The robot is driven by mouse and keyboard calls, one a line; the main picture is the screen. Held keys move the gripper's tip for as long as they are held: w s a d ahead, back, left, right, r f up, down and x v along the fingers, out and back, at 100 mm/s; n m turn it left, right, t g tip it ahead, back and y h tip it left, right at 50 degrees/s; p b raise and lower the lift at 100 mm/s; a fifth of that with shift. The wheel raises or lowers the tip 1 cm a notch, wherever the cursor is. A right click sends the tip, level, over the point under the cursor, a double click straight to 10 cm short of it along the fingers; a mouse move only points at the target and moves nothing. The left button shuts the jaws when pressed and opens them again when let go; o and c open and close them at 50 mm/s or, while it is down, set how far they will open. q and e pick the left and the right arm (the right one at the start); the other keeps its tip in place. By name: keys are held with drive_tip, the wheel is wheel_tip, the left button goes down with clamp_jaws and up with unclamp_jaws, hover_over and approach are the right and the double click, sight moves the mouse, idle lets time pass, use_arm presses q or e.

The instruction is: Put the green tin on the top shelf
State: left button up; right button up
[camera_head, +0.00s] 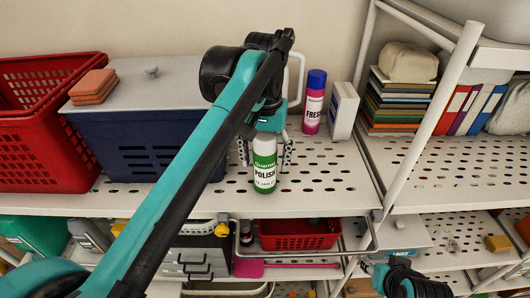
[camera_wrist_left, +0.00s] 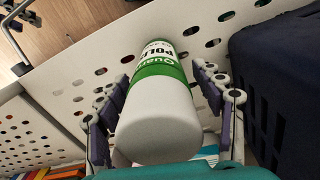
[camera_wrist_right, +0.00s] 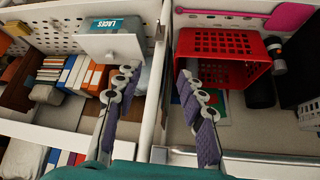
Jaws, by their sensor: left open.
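The green tin (camera_head: 265,172), white and green with a POLISH label, is upright at the front of the white perforated upper shelf (camera_head: 330,178); I cannot tell whether its base touches the shelf. It also fills the middle of the left wrist view (camera_wrist_left: 160,105). My left gripper (camera_head: 266,152) is open, one finger on each side of the tin's upper part; its arm hides some of the shelf behind. My right gripper (camera_head: 400,280) is low at the right in the head view. In the right wrist view (camera_wrist_right: 158,75) its fingers are apart with nothing between them.
A blue bin (camera_head: 150,148) with a grey lid and a red basket (camera_head: 40,140) stand left of the tin. A pink spray can (camera_head: 314,105) and a white box (camera_head: 343,110) stand behind right. A white post (camera_head: 440,105) divides the bays. The shelf right of the tin is clear.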

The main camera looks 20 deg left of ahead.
use_arm(q)
wheel_tip(320, 180, up, 12)
drive_tip(key=shift+r+b, duration=0.15)
drive_tip(key=shift+b, duration=0.65)
drive_tip(key=shift+s, duration=0.1)
